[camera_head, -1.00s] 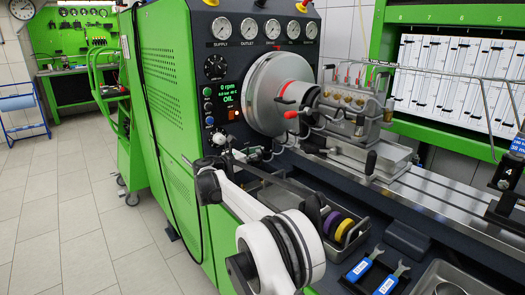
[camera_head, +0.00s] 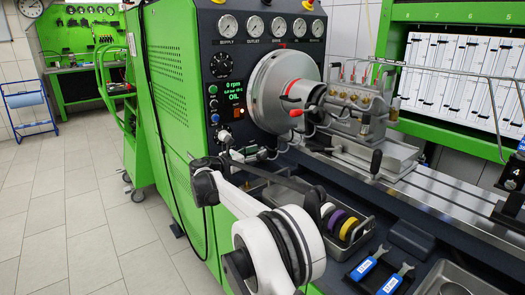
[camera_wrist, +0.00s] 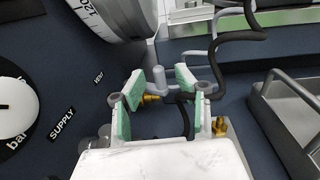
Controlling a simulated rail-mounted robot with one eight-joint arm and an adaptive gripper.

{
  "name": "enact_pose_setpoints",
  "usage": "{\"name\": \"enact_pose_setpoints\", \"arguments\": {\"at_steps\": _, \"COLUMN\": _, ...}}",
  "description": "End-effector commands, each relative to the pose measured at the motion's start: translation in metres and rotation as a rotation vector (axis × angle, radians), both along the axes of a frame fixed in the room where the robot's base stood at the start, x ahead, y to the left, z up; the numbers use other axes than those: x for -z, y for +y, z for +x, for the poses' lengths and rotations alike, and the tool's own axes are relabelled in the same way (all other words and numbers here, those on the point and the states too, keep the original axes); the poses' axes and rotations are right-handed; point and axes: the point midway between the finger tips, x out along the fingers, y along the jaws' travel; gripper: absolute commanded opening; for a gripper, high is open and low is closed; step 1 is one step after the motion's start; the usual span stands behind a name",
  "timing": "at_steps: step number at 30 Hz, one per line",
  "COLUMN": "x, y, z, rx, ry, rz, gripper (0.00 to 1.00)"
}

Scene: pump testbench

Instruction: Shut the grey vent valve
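The grey vent valve (camera_wrist: 157,84) shows in the wrist view as a small grey body with an upright stub. It sits beside a brass fitting (camera_wrist: 149,98), with the printed label VENT (camera_wrist: 98,77) on the dark panel to its left. My gripper (camera_wrist: 160,88) has its green-padded fingers spread on either side of the valve, with gaps visible between pads and valve. In the head view my arm reaches toward the front of the green test bench (camera_head: 172,110); the valve and fingertips are too small or hidden there to tell.
A black hose (camera_wrist: 250,35) curls behind the right finger. A grey metal tray (camera_wrist: 285,115) stands to the right. In the head view, a tray with coloured rings (camera_head: 341,224) and blue-tagged wrenches (camera_head: 368,264) lie at the right.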

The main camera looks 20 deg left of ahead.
Motion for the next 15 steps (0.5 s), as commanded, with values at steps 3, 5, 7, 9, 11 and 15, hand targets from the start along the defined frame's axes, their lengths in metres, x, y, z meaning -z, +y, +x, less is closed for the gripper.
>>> {"name": "enact_pose_setpoints", "arguments": {"at_steps": 3, "x": 0.0, "y": 0.012, "z": -0.024, "rx": -0.003, "ry": 0.0, "rz": 0.0, "gripper": 0.32}}
{"name": "enact_pose_setpoints", "arguments": {"at_steps": 5, "x": 0.0, "y": 0.016, "z": -0.034, "rx": -0.002, "ry": 0.0, "rz": 0.0, "gripper": 0.32}}
{"name": "enact_pose_setpoints", "arguments": {"at_steps": 7, "x": 0.0, "y": 0.022, "z": -0.046, "rx": -0.003, "ry": 0.0, "rz": 0.0, "gripper": 0.32}}
{"name": "enact_pose_setpoints", "arguments": {"at_steps": 9, "x": 0.0, "y": 0.025, "z": -0.056, "rx": -0.001, "ry": 0.0, "rz": 0.0, "gripper": 0.32}}
{"name": "enact_pose_setpoints", "arguments": {"at_steps": 11, "x": 0.0, "y": 0.029, "z": -0.064, "rx": -0.001, "ry": 0.0, "rz": 0.0, "gripper": 0.32}}
{"name": "enact_pose_setpoints", "arguments": {"at_steps": 15, "x": 0.0, "y": 0.034, "z": -0.075, "rx": 0.001, "ry": 0.0, "rz": 0.0, "gripper": 0.32}}
